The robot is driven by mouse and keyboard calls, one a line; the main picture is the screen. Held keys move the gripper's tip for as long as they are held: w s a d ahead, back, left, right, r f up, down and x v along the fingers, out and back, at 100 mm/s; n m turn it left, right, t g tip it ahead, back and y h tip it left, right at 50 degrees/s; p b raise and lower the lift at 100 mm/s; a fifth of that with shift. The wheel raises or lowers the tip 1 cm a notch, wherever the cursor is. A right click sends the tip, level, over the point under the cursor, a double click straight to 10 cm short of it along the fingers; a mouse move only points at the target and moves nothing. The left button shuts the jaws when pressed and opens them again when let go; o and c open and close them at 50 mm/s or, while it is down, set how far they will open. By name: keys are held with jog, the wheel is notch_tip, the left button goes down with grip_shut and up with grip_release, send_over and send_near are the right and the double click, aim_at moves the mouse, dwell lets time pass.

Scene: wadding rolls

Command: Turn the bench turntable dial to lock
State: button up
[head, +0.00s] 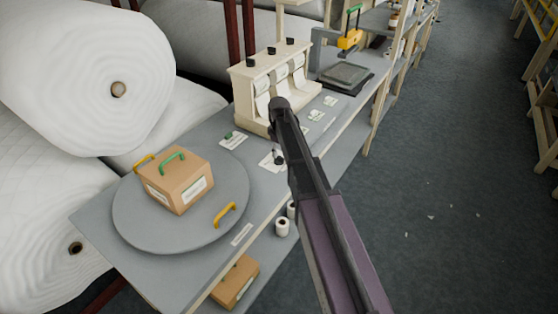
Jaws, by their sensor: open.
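The turntable (145,232) is a round grey disc on the bench at the left. It has a yellow handle (225,214) at its front right rim, and a second yellow handle shows behind the box. A cardboard box (178,182) with a green handle and a white label sits on the disc. A small dark part shows over a white card (267,160) right of the disc; I cannot tell whether it is the dial. No contact with anything can be made out.
A cream dispenser (243,92) with several black knobs stands behind my arm. A small green piece (228,135) lies on another card. A dark scale-like plate (345,75) is farther back. Large white rolls (70,70) crowd the left.

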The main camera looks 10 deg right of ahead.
aim_at(279, 158)
jog(key=shift+f+b, duration=1.05)
jog(key=shift+f, duration=0.3)
grip_shut()
